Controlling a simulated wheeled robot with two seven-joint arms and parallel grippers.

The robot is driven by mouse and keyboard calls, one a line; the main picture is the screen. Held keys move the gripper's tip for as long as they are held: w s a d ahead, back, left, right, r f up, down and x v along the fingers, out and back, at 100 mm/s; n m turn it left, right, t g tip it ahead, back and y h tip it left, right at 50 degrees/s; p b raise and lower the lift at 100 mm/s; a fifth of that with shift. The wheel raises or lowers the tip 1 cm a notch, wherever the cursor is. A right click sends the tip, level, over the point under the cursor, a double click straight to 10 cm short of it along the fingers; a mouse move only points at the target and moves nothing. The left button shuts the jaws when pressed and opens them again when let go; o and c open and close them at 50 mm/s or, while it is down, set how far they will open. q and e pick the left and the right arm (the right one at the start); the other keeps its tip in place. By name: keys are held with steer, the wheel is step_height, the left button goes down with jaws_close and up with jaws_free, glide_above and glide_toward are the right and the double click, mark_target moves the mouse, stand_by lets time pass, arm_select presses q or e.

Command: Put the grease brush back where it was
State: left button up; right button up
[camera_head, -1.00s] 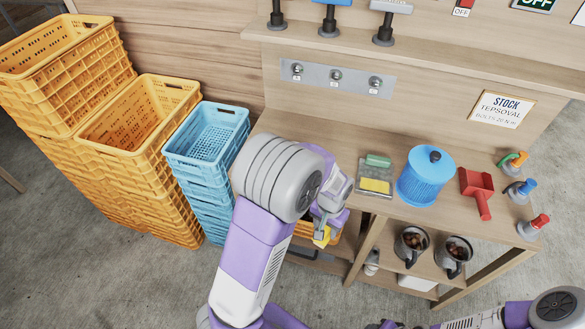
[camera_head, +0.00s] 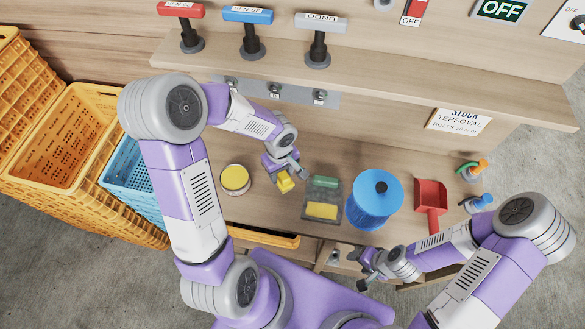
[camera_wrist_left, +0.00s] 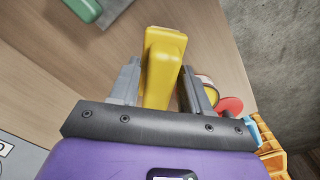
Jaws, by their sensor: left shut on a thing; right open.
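My left gripper (camera_head: 285,177) is shut on a yellow block-like thing (camera_head: 285,186), which I take to be the grease brush, and holds it over the bench top. In the left wrist view the yellow thing (camera_wrist_left: 163,60) sits between the two grey fingers of the gripper (camera_wrist_left: 160,80); its lower end is hidden. A round tin with a yellow top (camera_head: 235,178) stands on the bench to its left. A grey tray (camera_head: 310,212) with a green piece (camera_head: 325,182) and a yellow piece (camera_head: 321,210) lies to its right. My right gripper (camera_head: 366,268) is open and empty near the bench's front edge.
Bare bench lies around the tin.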

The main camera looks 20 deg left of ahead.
mark_target(282, 186)
arm_select(q)
steer(key=shift+w+a+r, duration=0.1)
steer(key=shift+w+a, duration=0.05)
steer(key=shift+w, duration=0.05)
steer(key=f, duration=0.5)
steer(key=shift+s+f+b, duration=0.2)
steer(key=shift+b, duration=0.15)
steer(key=shift+n, duration=0.3)
steer(key=shift+f, duration=2.1)
steer(key=shift+b, duration=0.3)
steer(key=shift+f, duration=0.1)
steer(key=o, duration=1.1)
